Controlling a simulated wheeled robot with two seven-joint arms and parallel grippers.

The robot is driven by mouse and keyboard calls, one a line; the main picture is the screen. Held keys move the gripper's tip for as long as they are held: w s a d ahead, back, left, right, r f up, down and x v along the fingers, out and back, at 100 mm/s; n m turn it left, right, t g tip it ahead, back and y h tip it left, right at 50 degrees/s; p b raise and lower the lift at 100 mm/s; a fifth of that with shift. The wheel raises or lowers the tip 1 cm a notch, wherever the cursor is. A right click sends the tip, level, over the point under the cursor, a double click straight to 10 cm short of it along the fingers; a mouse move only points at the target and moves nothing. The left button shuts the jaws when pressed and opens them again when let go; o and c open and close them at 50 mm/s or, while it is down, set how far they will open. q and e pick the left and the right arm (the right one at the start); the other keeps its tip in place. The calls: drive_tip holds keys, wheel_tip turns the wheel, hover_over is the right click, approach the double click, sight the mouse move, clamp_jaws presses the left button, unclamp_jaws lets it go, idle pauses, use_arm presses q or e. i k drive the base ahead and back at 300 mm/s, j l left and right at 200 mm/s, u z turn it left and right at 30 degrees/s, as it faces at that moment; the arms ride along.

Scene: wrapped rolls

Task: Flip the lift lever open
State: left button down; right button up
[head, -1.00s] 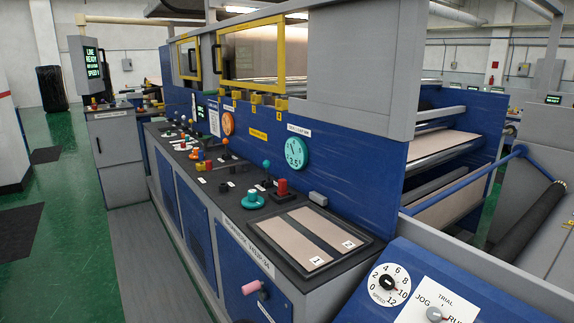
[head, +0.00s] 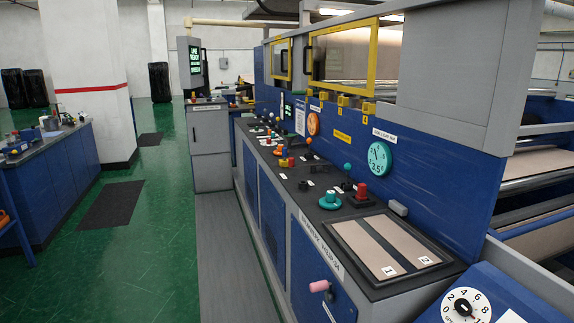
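A long blue and grey machine console (head: 290,228) runs away from me. No label reading "lift" is legible, so I cannot tell which control is the lift lever. A pink handle (head: 320,286) sticks out from the blue front panel near the console's close end. On the dark top stand a lever with a blue-green ball (head: 347,168), a teal knob (head: 330,199) and a red block-shaped control (head: 361,191). Several smaller coloured levers and knobs (head: 283,160) sit farther back, too small to read. Neither of my grippers is in view.
A tray with two tan strips (head: 388,245) is set in the console top. A panel with a white speed dial (head: 465,305) stands at lower right. A grey walkway (head: 228,255) and open green floor lie left of the console. A blue workbench (head: 62,180) stands at far left.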

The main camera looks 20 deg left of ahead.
sight(292, 160)
drive_tip(key=u, duration=0.35)
drive_tip(key=i+j+z, duration=0.1)
drive_tip(key=z, duration=0.8)
drive_tip(key=i+j+z, duration=0.2)
drive_tip(key=j, duration=0.15)
drive_tip(key=i+j+z, duration=0.25)
drive_tip(key=j+z, duration=0.2)
drive_tip(key=j, duration=0.25)
drive_tip(key=i+j+z, duration=0.2)
drive_tip(key=j, duration=0.2)
drive_tip(key=i+j+z, duration=0.1)
drive_tip(key=j, duration=1.15)
drive_tip(key=i+j+z, duration=0.1)
drive_tip(key=j, duration=1.15)
drive_tip(key=i+j+z, duration=0.1)
drive_tip(key=j, duration=1.2)
drive_tip(key=i+l, duration=0.05)
drive_tip(key=i, duration=0.05)
